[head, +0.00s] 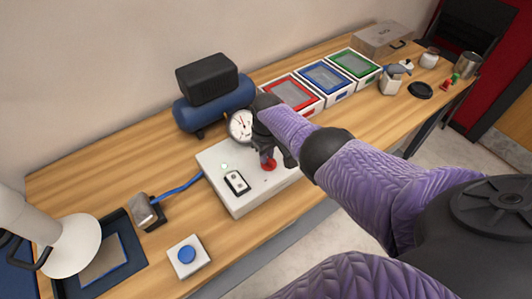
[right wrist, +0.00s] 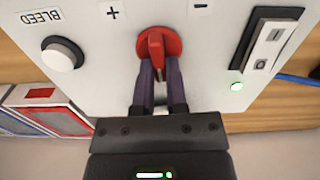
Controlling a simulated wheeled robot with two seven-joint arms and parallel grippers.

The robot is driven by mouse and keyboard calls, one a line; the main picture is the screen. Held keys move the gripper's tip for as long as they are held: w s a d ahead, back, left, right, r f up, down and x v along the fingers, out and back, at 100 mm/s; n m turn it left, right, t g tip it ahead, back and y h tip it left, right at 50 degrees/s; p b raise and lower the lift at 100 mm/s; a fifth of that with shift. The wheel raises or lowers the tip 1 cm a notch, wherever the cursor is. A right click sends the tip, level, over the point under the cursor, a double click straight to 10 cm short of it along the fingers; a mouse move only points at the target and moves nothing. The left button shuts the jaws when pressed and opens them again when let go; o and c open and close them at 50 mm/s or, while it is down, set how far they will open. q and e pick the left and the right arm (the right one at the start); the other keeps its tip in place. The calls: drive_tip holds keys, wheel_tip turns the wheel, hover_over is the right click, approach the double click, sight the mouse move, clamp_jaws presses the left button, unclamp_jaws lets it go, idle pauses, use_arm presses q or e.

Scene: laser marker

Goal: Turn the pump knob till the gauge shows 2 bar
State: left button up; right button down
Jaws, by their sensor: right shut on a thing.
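The red pump knob (head: 269,163) sits on top of the white control box (head: 237,205). In the right wrist view the knob (right wrist: 159,45) shows its raised grip bar, between a plus and a minus mark. My right gripper (head: 265,155) is shut on this bar; its fingers (right wrist: 158,75) reach it from below in the wrist view. The round gauge (head: 240,125) stands behind the box, partly hidden by my right arm. Its needle is too small to read. My left gripper is not in view.
The box carries a rocker switch (right wrist: 268,48), a lit green lamp (right wrist: 237,86) and a BLEED button (right wrist: 62,54). A blue compressor tank (head: 215,105) stands behind. Red, blue and green trays (head: 325,80) are beyond. A blue-button box (head: 187,256) is in front.

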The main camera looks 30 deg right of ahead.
drive_tip(key=m, duration=0.2)
drive_tip(key=shift+d+r+m, duration=0.1)
drive_tip(key=shift+m, duration=0.3)
drive_tip(key=shift+d+m, duration=0.1)
drive_tip(key=shift+m, duration=0.8)
drive_tip(key=m, duration=0.5)
drive_tip(key=shift+d+p, duration=0.15)
drive_tip(key=shift+p, duration=0.25)
drive_tip(key=m, duration=0.3)
drive_tip(key=shift+s+d, duration=0.1)
drive_tip(key=shift+s, duration=0.05)
drive_tip(key=m, duration=0.4)
drive_tip(key=shift+s+p, duration=0.1)
drive_tip(key=shift+p, duration=0.25)
drive_tip(key=shift+s+m, duration=0.1)
drive_tip(key=shift+m, duration=1.2)
drive_tip(key=shift+d+m, duration=0.1)
drive_tip(key=shift+m, duration=0.3)
